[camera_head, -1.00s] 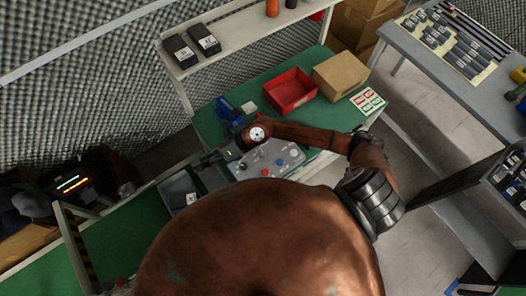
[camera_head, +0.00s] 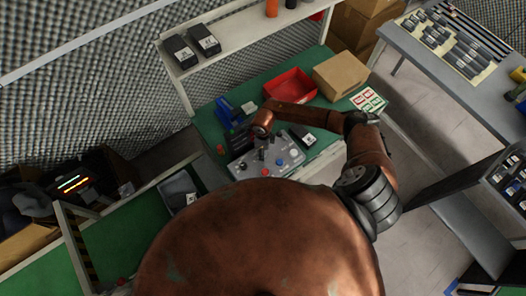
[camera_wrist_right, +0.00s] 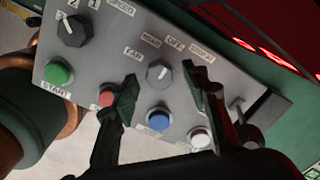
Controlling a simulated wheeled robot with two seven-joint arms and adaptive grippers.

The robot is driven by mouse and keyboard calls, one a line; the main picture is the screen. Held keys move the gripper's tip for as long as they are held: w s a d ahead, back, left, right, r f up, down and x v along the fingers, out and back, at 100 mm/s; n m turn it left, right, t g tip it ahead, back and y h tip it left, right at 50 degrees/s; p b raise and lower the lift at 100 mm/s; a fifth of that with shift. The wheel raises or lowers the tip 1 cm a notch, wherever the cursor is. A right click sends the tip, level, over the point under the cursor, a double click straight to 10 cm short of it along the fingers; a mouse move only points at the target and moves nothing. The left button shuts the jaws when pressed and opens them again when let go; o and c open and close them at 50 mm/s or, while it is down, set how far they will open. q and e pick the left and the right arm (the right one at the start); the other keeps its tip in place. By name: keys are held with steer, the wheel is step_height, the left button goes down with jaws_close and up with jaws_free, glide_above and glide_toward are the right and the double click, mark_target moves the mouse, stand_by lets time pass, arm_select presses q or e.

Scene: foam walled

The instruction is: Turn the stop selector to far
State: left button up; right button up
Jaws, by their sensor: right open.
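A grey control panel (camera_head: 285,155) lies on the green bench. My right gripper (camera_head: 263,155) points down over the panel. In the right wrist view its open fingers (camera_wrist_right: 167,92) stand on either side of the knob in the picture, with nothing between them; I cannot tell how far above it they are. My left gripper is not in view.
The panel also has a dark selector (camera_wrist_right: 72,30), a green button (camera_wrist_right: 58,73), a red button (camera_wrist_right: 106,98), a blue button (camera_wrist_right: 158,119) and a white button (camera_wrist_right: 199,136). A red bin (camera_head: 290,92) and a cardboard box (camera_head: 341,75) stand behind.

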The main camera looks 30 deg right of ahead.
steer(key=shift+f, duration=0.45)
steer(key=shift+c, duration=0.3)
jaws_close()
